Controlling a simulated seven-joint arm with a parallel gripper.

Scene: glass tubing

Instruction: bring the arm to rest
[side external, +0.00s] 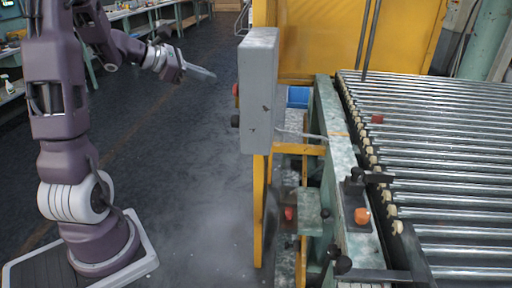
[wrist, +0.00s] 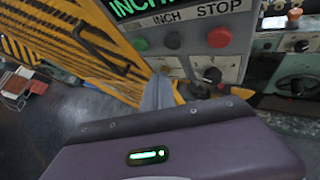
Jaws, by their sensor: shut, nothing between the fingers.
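My gripper (side external: 203,74) is in the air at the upper left of the side external view, pointing right towards the grey control box, with open space between them. Its grey fingers (wrist: 158,92) are together at the middle of the wrist view, with nothing seen in them. The control box (side external: 259,90) has a red button and a dark knob on its left side in the side view. In the wrist view its panel shows a lit green display, the words INCH and STOP, a green button (wrist: 141,44), a black one (wrist: 172,41) and a red one (wrist: 219,37).
A bed of metal rollers (side external: 440,140) with a green frame fills the right of the side view. A yellow guard (side external: 350,40) stands behind the box. Workbenches line the far left. The dark floor (side external: 170,160) between my base and the machine is clear.

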